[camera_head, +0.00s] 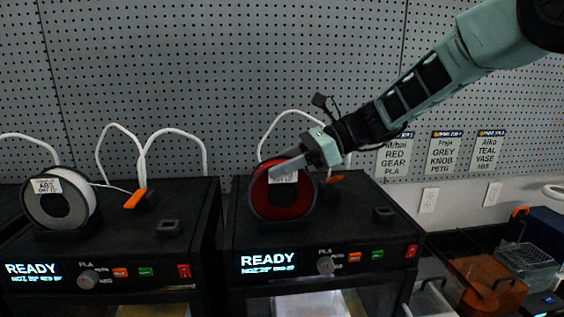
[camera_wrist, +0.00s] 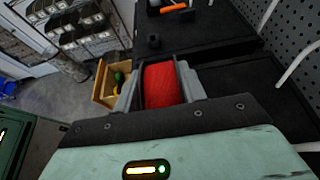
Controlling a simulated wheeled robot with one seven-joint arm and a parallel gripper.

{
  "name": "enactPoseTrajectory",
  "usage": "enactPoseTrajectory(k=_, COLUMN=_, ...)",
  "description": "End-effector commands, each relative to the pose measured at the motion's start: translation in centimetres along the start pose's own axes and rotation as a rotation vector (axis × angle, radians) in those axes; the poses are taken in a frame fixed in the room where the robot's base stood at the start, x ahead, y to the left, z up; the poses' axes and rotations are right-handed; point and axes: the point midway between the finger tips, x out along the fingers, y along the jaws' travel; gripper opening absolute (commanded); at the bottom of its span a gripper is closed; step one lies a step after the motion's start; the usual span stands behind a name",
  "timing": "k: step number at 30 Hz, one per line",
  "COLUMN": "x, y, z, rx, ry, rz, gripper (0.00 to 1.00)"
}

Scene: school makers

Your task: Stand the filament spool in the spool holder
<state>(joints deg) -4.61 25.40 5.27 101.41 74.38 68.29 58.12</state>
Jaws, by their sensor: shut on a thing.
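The red filament spool (camera_head: 283,199) with black rims is upright on edge over the top of the right printer. My gripper (camera_head: 288,172) reaches down from the upper right and is shut on the top of the spool. In the wrist view the red spool (camera_wrist: 162,84) sits between the two grey fingers of my gripper (camera_wrist: 160,92). A dark spool holder (camera_head: 284,227) shows faintly below the spool, black on black. I cannot tell whether the spool rests in it or hangs just above.
The left printer (camera_head: 160,205) carries a white spool (camera_head: 68,208) in its own stand. Orange clips (camera_head: 136,199) and white tubes rise behind. A pegboard (camera_head: 250,70) closes the back. An orange bin (camera_head: 488,278) stands lower right. A wooden tray (camera_wrist: 109,85) shows in the wrist view.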

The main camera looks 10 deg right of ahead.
Motion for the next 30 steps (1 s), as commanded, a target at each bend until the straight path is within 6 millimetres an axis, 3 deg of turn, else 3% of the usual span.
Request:
enactPoseTrajectory(k=4, x=0.1, y=0.0, z=-0.3, rx=-0.001, ry=-0.001, rz=0.0, gripper=0.0)
enactPoseTrajectory(k=5, x=0.1, y=0.0, z=-0.3, rx=0.0, ry=0.0, rz=0.0, gripper=0.49)
enactPoseTrajectory(k=6, x=0.1, y=0.0, z=-0.3, rx=0.0, ry=0.0, rz=0.0, gripper=0.6)
enactPoseTrajectory(k=7, x=0.1, y=0.0, z=-0.3, rx=0.0, ry=0.0, rz=0.0, gripper=0.62)
enactPoseTrajectory(k=19, x=-0.7, y=-0.1, z=-0.1, rx=-0.002, ry=0.0, rz=-0.002, gripper=0.62)
enactPoseTrajectory(k=30, x=-8.0, y=-0.1, z=-0.3, rx=-0.001, ry=0.0, rz=-0.005, gripper=0.62)
